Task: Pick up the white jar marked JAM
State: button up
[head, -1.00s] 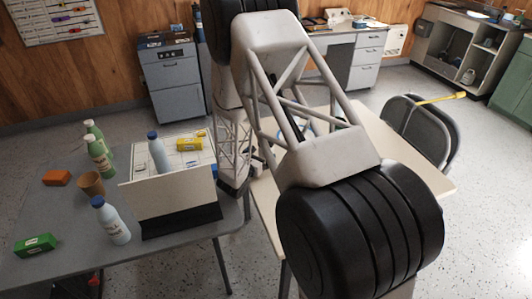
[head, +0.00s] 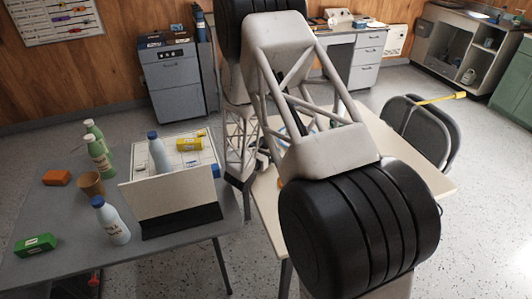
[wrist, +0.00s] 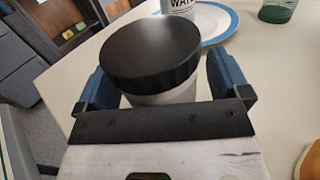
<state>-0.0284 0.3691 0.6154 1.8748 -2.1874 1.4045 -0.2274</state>
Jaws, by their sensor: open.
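In the wrist view a white jar (wrist: 165,97) with a wide black lid stands on the pale table, between the two blue-padded fingers of my gripper (wrist: 157,80). The fingers are apart, one on each side of the jar; I cannot tell whether either touches it. No marking shows on the visible part of the jar, so I cannot read JAM on it. In the head view my own arm hides the jar and most of the gripper.
Close beyond the jar are a blue-rimmed plate (wrist: 228,22), a white bottle (wrist: 181,8) with partly visible lettering, and a green glass (wrist: 278,10). An orange-brown item (wrist: 309,165) is at the right edge.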

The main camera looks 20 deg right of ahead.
jog(key=shift+c, duration=0.2)
jog(key=c, duration=1.2)
jog(key=shift+o, duration=0.2)
jog(key=shift+r, duration=0.15)
jog(key=shift+r, duration=4.9)
